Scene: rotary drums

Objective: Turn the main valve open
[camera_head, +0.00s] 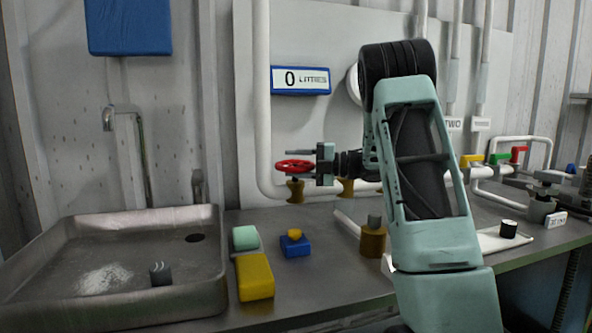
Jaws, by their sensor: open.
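The valve with a red round handwheel (290,168) sits on a brass body on the white pipe, left of centre. I take it to be the main valve; no label on it is visible. My gripper (302,165) comes in from the right and is open. One finger shows just above the wheel's level and the other near its lower right side. The wheel's right part lies at or between the fingers; I cannot tell whether they touch it. The gripper's body and my arm hide part of the pipe behind.
A display (300,80) reads "0 LITRES". A metal sink (120,300) stands at left. Yellow, green and red handles (501,158) are on pipes at right.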

